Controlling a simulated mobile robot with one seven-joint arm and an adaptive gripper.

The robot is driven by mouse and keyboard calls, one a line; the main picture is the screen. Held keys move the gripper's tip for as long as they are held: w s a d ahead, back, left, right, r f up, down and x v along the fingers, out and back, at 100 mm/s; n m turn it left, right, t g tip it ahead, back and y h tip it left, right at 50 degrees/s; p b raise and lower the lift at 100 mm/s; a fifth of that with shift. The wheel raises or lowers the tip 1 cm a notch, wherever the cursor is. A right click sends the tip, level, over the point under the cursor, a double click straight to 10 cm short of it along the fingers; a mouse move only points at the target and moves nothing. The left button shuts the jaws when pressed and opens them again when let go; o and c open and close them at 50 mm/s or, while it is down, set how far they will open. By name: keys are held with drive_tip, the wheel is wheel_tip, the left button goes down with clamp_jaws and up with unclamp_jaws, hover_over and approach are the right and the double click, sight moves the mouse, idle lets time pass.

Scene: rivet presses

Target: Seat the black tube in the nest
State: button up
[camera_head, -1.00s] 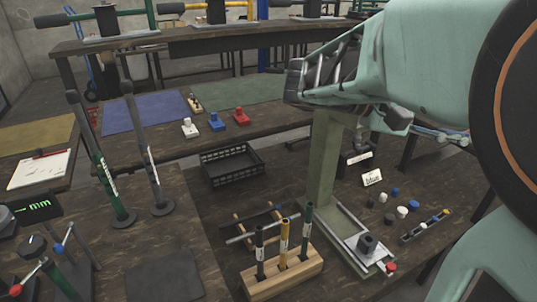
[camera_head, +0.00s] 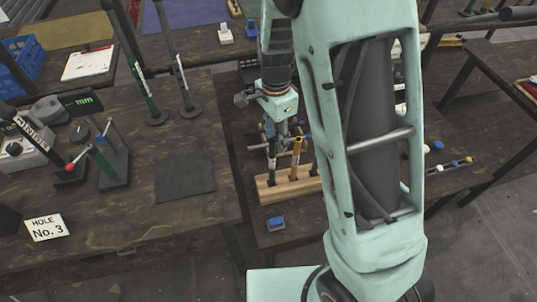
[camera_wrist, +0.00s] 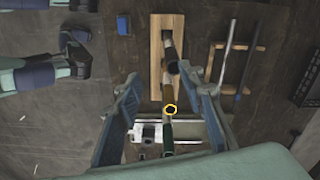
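The black tube (camera_wrist: 172,64) stands in a wooden block (camera_wrist: 156,40), in line with a yellow tube (camera_wrist: 168,98) and a green tube (camera_wrist: 167,132). In the head view the black tube (camera_head: 271,160) is at the left end of the row, partly covered by my gripper (camera_head: 276,130). In the wrist view my gripper (camera_wrist: 160,78) is open, with one finger on each side of the row. The black tube's top lies near the level of the fingertips in the picture; I see no contact. What looks like the nest is a dark fixture (camera_wrist: 148,132) on a pale plate; my arm hides it in the head view.
A small blue block (camera_head: 276,223) lies in front of the wooden block (camera_head: 290,187). A rack with rods (camera_wrist: 235,65) stands beside the block. A dark mat (camera_head: 185,176) and a "Hole No. 3" sign (camera_head: 46,227) are on the left table.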

sight(272, 159)
drive_tip(key=f+m, duration=0.1)
drive_tip(key=w+f+m, duration=0.1)
drive_tip(key=shift+w+a+m, duration=0.2)
drive_tip(key=shift+a+m, duration=0.1)
drive_tip(key=shift+a, duration=0.1)
drive_tip(key=shift+w+f, duration=0.1)
drive_tip(key=shift+f, duration=0.15)
drive_tip(key=shift+m, duration=0.3)
wheel_tip(272, 159, down, 11)
drive_tip(key=shift+r+b, duration=0.15)
drive_tip(key=shift+b, duration=0.45)
drive_tip(key=shift+c, duration=0.3)
clamp_jaws()
